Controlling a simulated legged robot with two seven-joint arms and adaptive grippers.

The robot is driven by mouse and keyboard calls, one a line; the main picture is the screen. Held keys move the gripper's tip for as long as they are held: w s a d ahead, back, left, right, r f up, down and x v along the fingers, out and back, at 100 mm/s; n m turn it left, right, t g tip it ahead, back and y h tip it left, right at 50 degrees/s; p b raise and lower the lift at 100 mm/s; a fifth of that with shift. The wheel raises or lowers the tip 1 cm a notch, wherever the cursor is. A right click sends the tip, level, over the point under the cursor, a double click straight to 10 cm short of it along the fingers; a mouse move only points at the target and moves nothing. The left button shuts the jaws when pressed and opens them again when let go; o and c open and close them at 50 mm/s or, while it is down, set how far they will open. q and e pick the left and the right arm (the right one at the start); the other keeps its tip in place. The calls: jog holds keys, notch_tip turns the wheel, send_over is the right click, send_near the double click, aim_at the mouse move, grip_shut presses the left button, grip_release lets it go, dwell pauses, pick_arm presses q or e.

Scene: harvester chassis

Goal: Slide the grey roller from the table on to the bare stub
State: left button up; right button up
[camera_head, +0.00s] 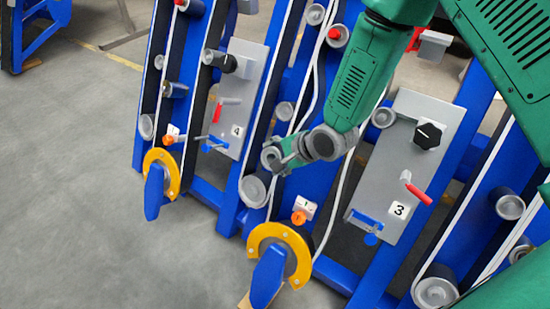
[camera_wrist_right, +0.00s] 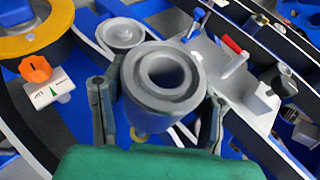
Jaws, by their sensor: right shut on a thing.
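The grey roller (camera_wrist_right: 187,100) shows in the wrist view as a thick hollow cylinder, its open end facing the camera. It sits between the two fingers of my right gripper (camera_wrist_right: 157,108), which is shut on it. In the head view my right gripper (camera_head: 284,158) is in front of the blue chassis, with the grey roller (camera_head: 270,157) at its tip. It is close to the belt between panels 4 and 3. I cannot make out the bare stub; it may be hidden behind the roller or gripper. The table cannot be made out. My left gripper is out of view.
Other grey rollers, such as the one below (camera_head: 254,191), line the belts close by. A yellow ring guard (camera_head: 279,238) and an orange knob (camera_head: 299,217) are lower down. Panel 3 (camera_head: 410,130), with a red lever, stands right. Open floor lies left.

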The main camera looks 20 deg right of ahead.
jog(key=shift+a+r, duration=0.15)
jog(key=shift+r, duration=0.05)
jog(key=shift+w+p, duration=0.1)
jog(key=shift+p, duration=0.25)
jog(key=d+f, duration=0.1)
jog(key=w+d, duration=0.1)
jog(key=w+d+f+b, duration=0.1)
jog(key=shift+d+f, duration=0.3)
jog(key=shift+d, duration=0.1)
jog(key=shift+d, duration=0.1)
jog(key=shift+s+d, duration=0.1)
jog(key=shift+d, duration=0.15)
jog(key=shift+a, duration=0.15)
jog(key=shift+p, duration=0.45)
